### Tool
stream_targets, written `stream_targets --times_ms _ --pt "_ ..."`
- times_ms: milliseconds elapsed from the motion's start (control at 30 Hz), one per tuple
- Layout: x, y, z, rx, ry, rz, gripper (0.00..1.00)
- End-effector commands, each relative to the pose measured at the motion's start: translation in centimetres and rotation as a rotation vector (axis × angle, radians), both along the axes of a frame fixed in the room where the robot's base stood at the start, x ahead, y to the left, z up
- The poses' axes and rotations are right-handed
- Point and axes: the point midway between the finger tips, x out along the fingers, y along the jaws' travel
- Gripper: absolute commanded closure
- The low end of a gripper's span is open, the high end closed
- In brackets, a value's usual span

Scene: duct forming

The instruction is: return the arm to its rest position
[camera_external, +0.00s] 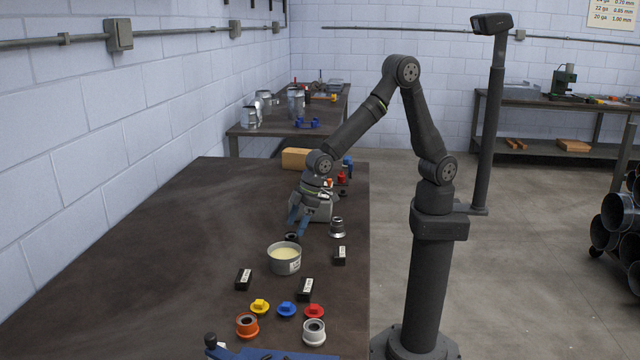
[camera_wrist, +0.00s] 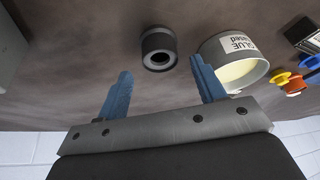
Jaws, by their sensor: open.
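My gripper (camera_external: 298,221) has blue fingers and is low over the dark table (camera_external: 120,265), at the end of my bent arm. In the wrist view the fingers (camera_wrist: 159,68) are spread apart with nothing between them. A dark round collar (camera_wrist: 158,48) with a central hole lies just beyond the fingertips; it also shows in the external view (camera_external: 292,237), partly hidden below the gripper. A glue pot (camera_external: 285,261) with pale contents stands close to the collar. It shows beside the right finger in the wrist view (camera_wrist: 238,58).
A silver fitting (camera_external: 337,228) stands right of my gripper. Black labelled blocks (camera_external: 244,279), coloured caps (camera_external: 286,309), and orange (camera_external: 247,326) and white (camera_external: 314,332) rings lie nearer. A cardboard-coloured box (camera_external: 297,158) is behind. The table's left side is clear. A camera post (camera_external: 490,120) stands right.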

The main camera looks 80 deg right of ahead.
Motion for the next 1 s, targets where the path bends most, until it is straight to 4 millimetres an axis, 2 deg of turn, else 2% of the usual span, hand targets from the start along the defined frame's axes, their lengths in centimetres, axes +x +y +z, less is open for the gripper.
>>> stream_targets --times_ms 100,367,433,600,1000 --pt "0.6 0.4 -1.9 -0.002 0.003 0.000 0.37" --pt "1.7 1.0 -5.3 -0.001 0.002 0.000 0.37" --pt "1.8 1.1 -4.0 0.002 -0.003 0.000 0.37" --pt "1.7 1.0 -2.9 0.001 -0.001 0.000 0.37" --pt "1.7 1.0 -2.8 0.000 0.000 0.000 0.37"
